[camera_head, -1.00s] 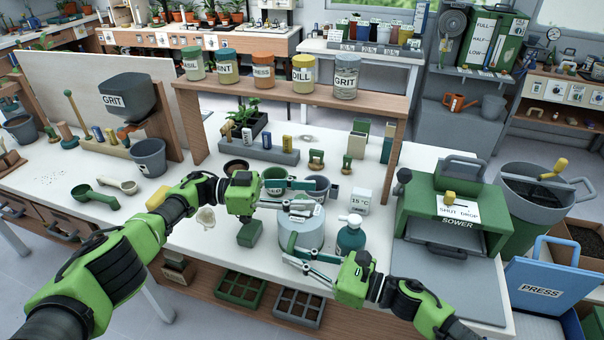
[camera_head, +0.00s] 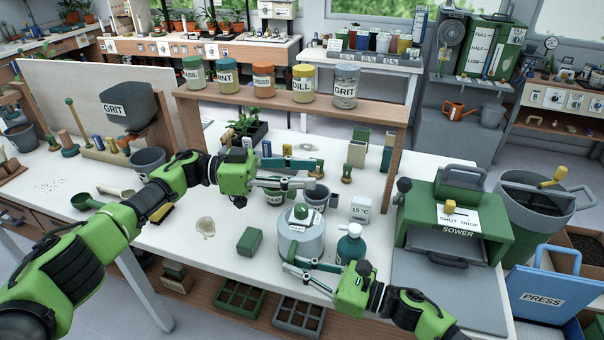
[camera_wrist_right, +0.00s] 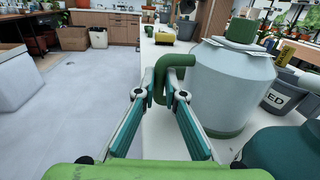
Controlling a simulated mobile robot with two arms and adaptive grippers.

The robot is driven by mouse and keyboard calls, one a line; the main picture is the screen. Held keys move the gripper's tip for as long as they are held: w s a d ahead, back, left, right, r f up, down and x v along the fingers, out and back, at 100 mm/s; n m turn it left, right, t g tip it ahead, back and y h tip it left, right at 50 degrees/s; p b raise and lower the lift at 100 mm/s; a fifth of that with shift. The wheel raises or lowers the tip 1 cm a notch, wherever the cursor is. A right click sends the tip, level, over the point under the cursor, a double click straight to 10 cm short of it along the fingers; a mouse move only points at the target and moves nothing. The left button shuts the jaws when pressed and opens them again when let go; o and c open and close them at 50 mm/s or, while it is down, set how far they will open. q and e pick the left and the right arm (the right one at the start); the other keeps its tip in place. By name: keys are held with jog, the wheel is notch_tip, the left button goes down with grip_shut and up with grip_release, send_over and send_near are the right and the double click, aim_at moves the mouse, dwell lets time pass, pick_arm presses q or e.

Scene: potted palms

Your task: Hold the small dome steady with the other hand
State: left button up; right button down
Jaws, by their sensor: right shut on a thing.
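The small dome (camera_head: 301,245) is a pale grey rounded container with a green knob on top. It stands upright on the white bench, and in the right wrist view the dome (camera_wrist_right: 232,90) shows a green side handle (camera_wrist_right: 177,61). My right gripper (camera_wrist_right: 163,82) is shut on this handle, at the dome's near left side. In the head view, my right gripper (camera_head: 285,267) reaches in from the right, in front of the dome. My left gripper (camera_head: 316,172) is open and empty, above and behind the dome's knob, apart from it.
A teal pump bottle (camera_head: 350,246) stands close to the dome's right. A green block (camera_head: 249,240) lies to its left. Labelled pots (camera_head: 317,198) stand behind it. The sower (camera_head: 455,222) is farther right. The bench (camera_head: 190,262) is clear at the front left.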

pick_arm(q)
jog(key=d+r+t, duration=0.3)
jog(key=d, duration=0.7)
jog(key=w+d+r+n+t+h, duration=0.15)
jog(key=d+r+t, duration=0.25)
jog(key=r+t, duration=0.4)
jog(key=n+t+y, duration=0.8)
jog(key=n+y, duration=0.8)
jog(key=y, duration=0.3)
send_near(301, 215)
jog(key=shift+m+h, duration=0.25)
jog(key=w, duration=1.1)
jog(key=shift+w+d+f, duration=0.1)
jog(key=shift+w+d, duration=0.1)
jog(key=shift+w, duration=0.15)
grip_shut()
